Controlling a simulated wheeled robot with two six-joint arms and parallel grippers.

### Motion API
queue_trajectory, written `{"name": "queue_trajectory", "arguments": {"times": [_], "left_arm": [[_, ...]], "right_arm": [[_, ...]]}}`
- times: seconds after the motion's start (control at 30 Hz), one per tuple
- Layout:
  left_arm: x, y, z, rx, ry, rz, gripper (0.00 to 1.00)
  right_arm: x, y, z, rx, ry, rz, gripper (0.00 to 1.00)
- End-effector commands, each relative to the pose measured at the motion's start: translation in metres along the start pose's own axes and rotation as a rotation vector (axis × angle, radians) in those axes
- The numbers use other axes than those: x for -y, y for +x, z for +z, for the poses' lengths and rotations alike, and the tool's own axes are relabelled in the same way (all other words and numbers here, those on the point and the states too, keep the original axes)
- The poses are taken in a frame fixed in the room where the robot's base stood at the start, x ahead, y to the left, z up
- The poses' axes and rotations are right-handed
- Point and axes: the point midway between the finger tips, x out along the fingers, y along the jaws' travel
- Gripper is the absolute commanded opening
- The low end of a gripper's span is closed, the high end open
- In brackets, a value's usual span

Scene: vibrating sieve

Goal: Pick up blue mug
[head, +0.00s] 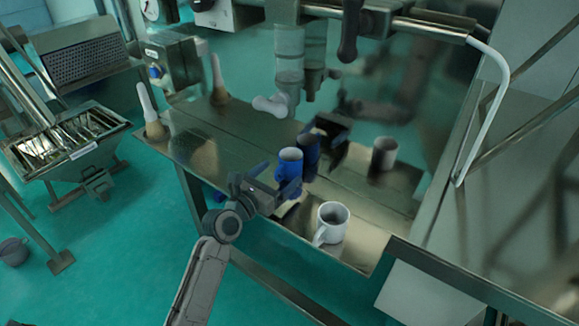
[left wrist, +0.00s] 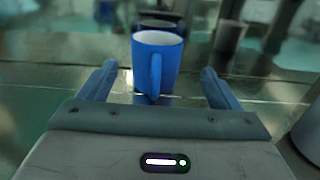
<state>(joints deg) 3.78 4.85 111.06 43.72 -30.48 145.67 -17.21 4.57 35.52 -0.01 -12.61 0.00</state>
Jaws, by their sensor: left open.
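The blue mug (head: 290,164) stands upright on the metal shelf. In the left wrist view the blue mug (left wrist: 170,58) is straight ahead, with its handle towards me. My left gripper (head: 275,183) is open and level with the mug, on its near side. In the left wrist view the fingers of the left gripper (left wrist: 160,82) are spread to either side of the mug's handle, with the mug body at or just beyond the fingertips. I cannot tell whether they touch it. My right gripper is not in view.
A white mug (head: 333,220) stands right of the blue one, near the shelf's front edge (head: 350,266). A shiny panel behind mirrors the mugs and gripper. A brush (head: 152,115) stands at the shelf's left end. The shelf (head: 200,155) between brush and blue mug is clear.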

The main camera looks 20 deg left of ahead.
Motion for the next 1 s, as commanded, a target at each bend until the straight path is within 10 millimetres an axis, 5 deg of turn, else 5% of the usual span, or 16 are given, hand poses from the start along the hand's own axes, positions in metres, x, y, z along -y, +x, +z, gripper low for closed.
{"name": "queue_trajectory", "arguments": {"times": [0.33,0.63,0.87,1.0], "left_arm": [[-0.005,0.046,0.007,0.001,-0.001,0.001,0.85],[-0.005,0.050,0.006,0.000,0.000,0.001,0.85],[-0.005,0.050,0.006,0.000,0.000,0.001,0.40],[-0.005,0.050,0.006,0.000,0.000,0.001,0.32]], "right_arm": [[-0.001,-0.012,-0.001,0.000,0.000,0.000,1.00],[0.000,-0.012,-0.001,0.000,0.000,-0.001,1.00],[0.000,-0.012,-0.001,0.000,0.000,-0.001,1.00],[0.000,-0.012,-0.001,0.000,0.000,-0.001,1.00]]}}
